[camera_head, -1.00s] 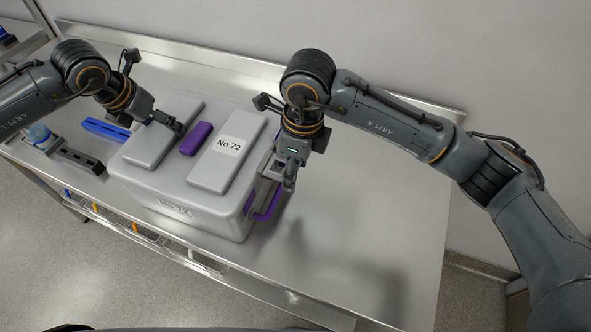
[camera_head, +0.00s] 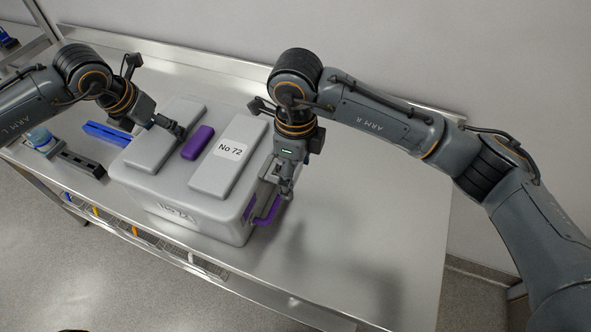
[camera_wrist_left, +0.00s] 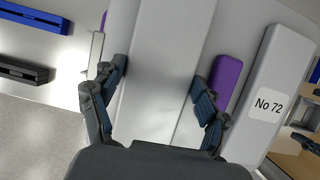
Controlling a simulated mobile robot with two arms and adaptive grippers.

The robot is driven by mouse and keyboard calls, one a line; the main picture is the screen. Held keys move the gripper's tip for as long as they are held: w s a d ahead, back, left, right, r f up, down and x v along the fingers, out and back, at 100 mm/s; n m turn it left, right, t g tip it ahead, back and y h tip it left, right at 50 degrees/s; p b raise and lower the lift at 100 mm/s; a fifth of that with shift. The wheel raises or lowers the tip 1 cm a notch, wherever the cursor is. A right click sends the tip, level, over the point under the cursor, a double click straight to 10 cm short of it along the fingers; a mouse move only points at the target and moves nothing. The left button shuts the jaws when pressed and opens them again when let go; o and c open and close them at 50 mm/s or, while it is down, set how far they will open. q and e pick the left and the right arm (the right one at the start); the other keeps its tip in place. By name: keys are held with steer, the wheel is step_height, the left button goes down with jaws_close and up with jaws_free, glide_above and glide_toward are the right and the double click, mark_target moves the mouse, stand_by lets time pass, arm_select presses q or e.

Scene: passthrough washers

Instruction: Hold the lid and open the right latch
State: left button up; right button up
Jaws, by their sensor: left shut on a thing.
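A light grey box (camera_head: 195,218) marked "No 72" stands on the metal table. Its lid (camera_head: 157,182) has two long raised panels and a purple handle (camera_head: 198,142) between them. My left gripper (camera_head: 176,130) is shut on the lid's left raised panel; in the left wrist view its fingers sit on either side of that panel (camera_wrist_left: 160,80). The purple right latch (camera_head: 267,212) is on the box's right side, sticking outward. My right gripper (camera_head: 285,188) points down at the box's right side, just above the latch. Its fingertips are small, and contact is unclear.
A blue rack (camera_head: 107,132), a dark slotted block (camera_head: 83,163) and a blue-capped container (camera_head: 40,138) are left of the box. The table (camera_head: 370,215) is clear to the right. A wall runs along the back.

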mark_target(296, 171)
arm_select(q)
steer(key=shift+d, duration=0.1)
arm_select(e)
step_height(296, 171, up, 12)
stand_by(0.5)
stand_by(0.4)
arm_select(q)
steer(key=o, duration=1.9)
steer(key=shift+c, duration=0.2)
steer(key=shift+r+p, duration=1.65)
steer(key=shift+r, duration=1.9)
arm_select(e)
step_height(296, 171, up, 3)
steer(key=shift+r, duration=0.1)
